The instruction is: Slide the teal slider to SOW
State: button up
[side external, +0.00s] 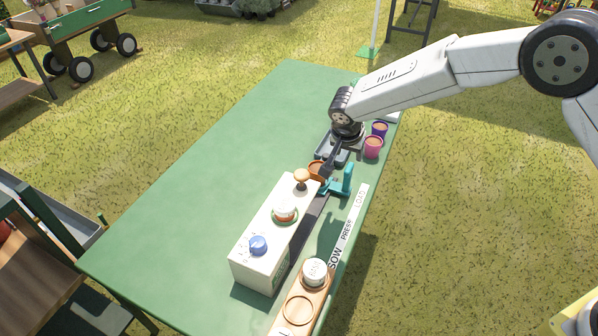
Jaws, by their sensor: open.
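The teal slider (338,186) sits at the far end of the dark track (309,222) beside the white box, level with the word LOAD. A white label strip (348,231) runs along its right side, reading LOAD, PRESS and SOW from far to near; SOW (335,257) is at the near end. My gripper (327,172) is open and points down just at the slider's far left side. Its dark fingers overlap the slider in the picture; I cannot tell whether they touch it.
The white box (262,262) carries a wooden knob (301,176), a round white cap (285,213) and a blue knob (258,245). An orange pot (316,169) stands behind. Purple (379,129) and pink (372,148) pots stand far right. A wooden board (300,309) holds a white jar (315,271). The green table's left side (190,190) is clear.

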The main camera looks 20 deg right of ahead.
aim_at(349, 167)
jog(key=shift+x, duration=3.85)
grip_shut()
